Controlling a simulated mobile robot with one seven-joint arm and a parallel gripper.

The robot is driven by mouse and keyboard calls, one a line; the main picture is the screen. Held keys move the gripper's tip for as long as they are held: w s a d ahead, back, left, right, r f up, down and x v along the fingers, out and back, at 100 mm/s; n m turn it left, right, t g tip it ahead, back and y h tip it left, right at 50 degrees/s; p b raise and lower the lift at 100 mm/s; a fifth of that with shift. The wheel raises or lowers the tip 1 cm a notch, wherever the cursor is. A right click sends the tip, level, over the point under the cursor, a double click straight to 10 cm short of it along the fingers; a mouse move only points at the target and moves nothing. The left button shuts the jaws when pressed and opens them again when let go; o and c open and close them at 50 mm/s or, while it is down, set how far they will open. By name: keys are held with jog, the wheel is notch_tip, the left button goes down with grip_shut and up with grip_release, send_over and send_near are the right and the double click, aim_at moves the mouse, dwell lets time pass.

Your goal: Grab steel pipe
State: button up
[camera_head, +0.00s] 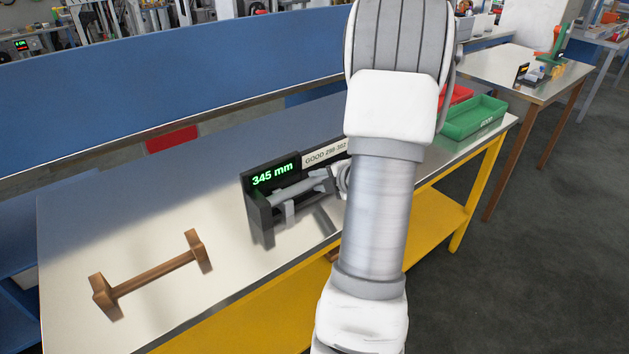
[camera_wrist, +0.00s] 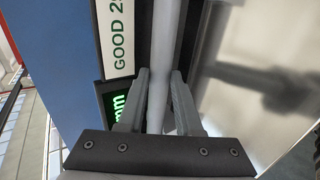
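The steel pipe is a thin grey rod (camera_head: 290,192) lying in a dark measuring stand (camera_head: 262,222) whose green display reads 345 mm. In the wrist view the pipe (camera_wrist: 167,35) runs lengthwise down the picture, between the two finger lines. My gripper (camera_wrist: 160,78) has its two grey fingers apart, one on each side of the pipe and very close to it. A firm grip does not show. In the head view my arm covers much of the gripper and the right end of the stand.
A brown wooden rack (camera_head: 155,277) stands empty at the left of the metal-topped table (camera_head: 120,220). A green bin (camera_head: 472,118) and a red bin (camera_head: 457,97) stand at the far right end. A blue panel (camera_head: 180,75) lies beyond.

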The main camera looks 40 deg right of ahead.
grip_shut()
jog(key=shift+r, duration=0.15)
